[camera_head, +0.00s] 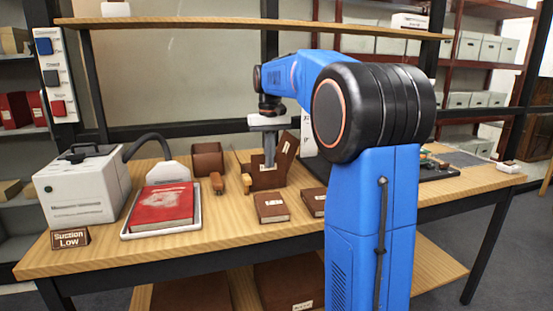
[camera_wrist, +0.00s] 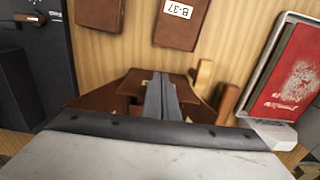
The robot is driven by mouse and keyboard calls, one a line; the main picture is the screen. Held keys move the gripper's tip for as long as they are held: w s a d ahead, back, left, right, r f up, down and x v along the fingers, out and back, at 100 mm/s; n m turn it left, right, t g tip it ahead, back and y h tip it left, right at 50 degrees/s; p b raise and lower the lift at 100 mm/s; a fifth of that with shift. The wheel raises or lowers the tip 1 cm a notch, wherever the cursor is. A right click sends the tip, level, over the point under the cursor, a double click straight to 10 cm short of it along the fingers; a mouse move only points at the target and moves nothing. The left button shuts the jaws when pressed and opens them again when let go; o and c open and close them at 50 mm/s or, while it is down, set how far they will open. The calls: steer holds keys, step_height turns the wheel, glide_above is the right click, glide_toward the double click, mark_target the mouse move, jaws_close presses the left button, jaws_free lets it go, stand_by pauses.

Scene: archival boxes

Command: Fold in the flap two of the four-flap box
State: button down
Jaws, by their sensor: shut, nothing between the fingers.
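The four-flap box (camera_head: 266,182) is brown and stands on the wooden table below my gripper. One flap (camera_head: 287,147) with a pale label stands up, tilted, at its right side in the head view. In the wrist view the box (camera_wrist: 130,84) lies under the fingers, with brown parts spread to both sides; which flap is number two cannot be told. My gripper (camera_head: 270,163) points straight down over the box, fingers shut and empty. In the wrist view the shut fingers (camera_wrist: 161,82) hide the box's middle, and my gripper body hides its near part. Contact cannot be told.
Two wooden-handled tools (camera_head: 217,183) stand left of the box. A red book (camera_head: 162,206) lies on a white tray beside a grey suction machine (camera_head: 82,188). Brown boxes (camera_head: 271,207) lie in front, and a brown block (camera_head: 207,160) stands behind left. A shelf (camera_head: 180,23) runs above.

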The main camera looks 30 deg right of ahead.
steer(key=shift+w+d+f, duration=0.15)
steer(key=shift+w+f, duration=0.1)
steer(key=shift+w, duration=0.25)
steer(key=shift+w+d+f, duration=0.1)
steer(key=shift+w+f, duration=0.1)
steer(key=shift+w, duration=0.25)
steer(key=s+r, duration=0.3)
steer(key=r, duration=0.7)
steer(key=shift+a+r, duration=0.3)
steer(key=shift+a, duration=0.15)
steer(key=shift+s, duration=0.15)
steer(key=s+a+f+n+t, duration=0.1)
steer(key=s+a+f, duration=0.4)
steer(key=s+f, duration=0.4)
steer(key=s+a+f+n+t, duration=0.1)
steer(key=s+a+f, duration=0.5)
steer(key=s, duration=0.6)
steer(key=s+a+f+n+t, duration=0.1)
steer(key=s+a+f, duration=0.4)
steer(key=s+f, duration=0.6)
steer(key=shift+s+a+f+t, duration=0.2)
steer(key=shift+f+t, duration=0.1)
steer(key=shift+t, duration=0.6)
steer(key=shift+w+r, duration=0.1)
